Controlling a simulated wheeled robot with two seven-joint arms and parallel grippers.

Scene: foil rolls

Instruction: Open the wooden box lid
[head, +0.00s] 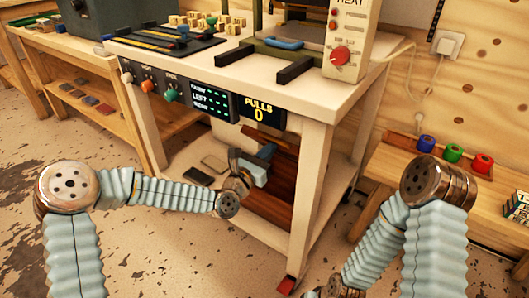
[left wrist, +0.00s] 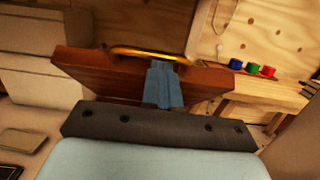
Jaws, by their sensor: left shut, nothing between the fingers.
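The wooden box (head: 268,207) is dark reddish brown and sits on the lower shelf under the white workbench. A brown wooden panel, apparently its lid (left wrist: 90,72), fills the middle of the left wrist view, with a curved brass handle (left wrist: 130,50) along its upper edge. My left gripper (head: 267,150) reaches under the bench top at the box. Its blue fingers (left wrist: 163,85) are shut and empty, with their tips overlapping the panel beside the handle's right end; I cannot tell whether they touch. How far the lid stands open is unclear. My right gripper is out of view.
The bench top (head: 300,95) overhangs the box, and a white front leg (head: 308,190) stands close to its right. Red, green and blue rolls (head: 453,153) stand on the right-hand bench.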

